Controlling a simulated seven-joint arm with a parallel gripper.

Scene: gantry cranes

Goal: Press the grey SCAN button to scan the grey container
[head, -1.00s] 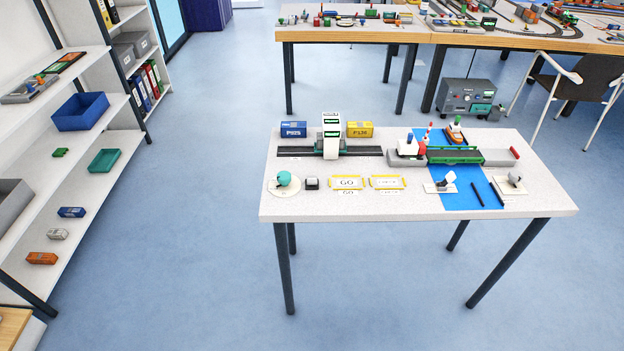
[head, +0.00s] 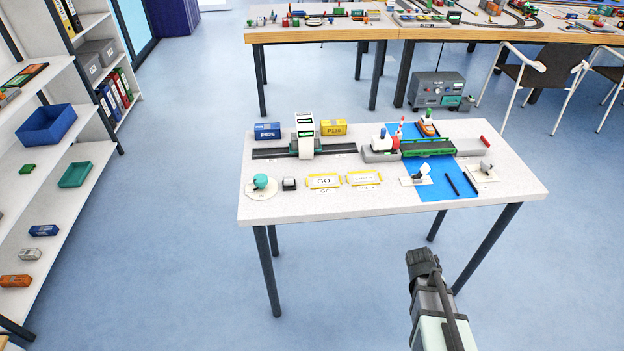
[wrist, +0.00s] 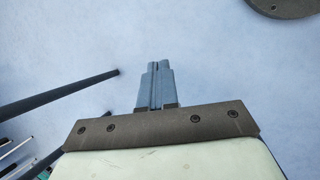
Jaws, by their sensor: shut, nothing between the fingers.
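My gripper (wrist: 157,68) is shut and empty in the wrist view, its fingers together over bare floor. In the head view my arm reaches in from the lower right, in front of the table and apart from it. A small dark block with a pale grey top (head: 289,183) stands at the table's front left; it may be the SCAN button, but no label is readable. A white scanner-like portal (head: 305,128) stands over a dark track (head: 270,153). No grey container shows at the portal. A small grey container (head: 30,254) lies on a left shelf.
The white table (head: 350,205) also bears a blue container (head: 267,131), a yellow container (head: 333,128), yellow-framed GO plates (head: 323,181), a teal knob (head: 261,181), a green bridge (head: 428,147) and a lever (head: 423,170). The floor before the table is clear.

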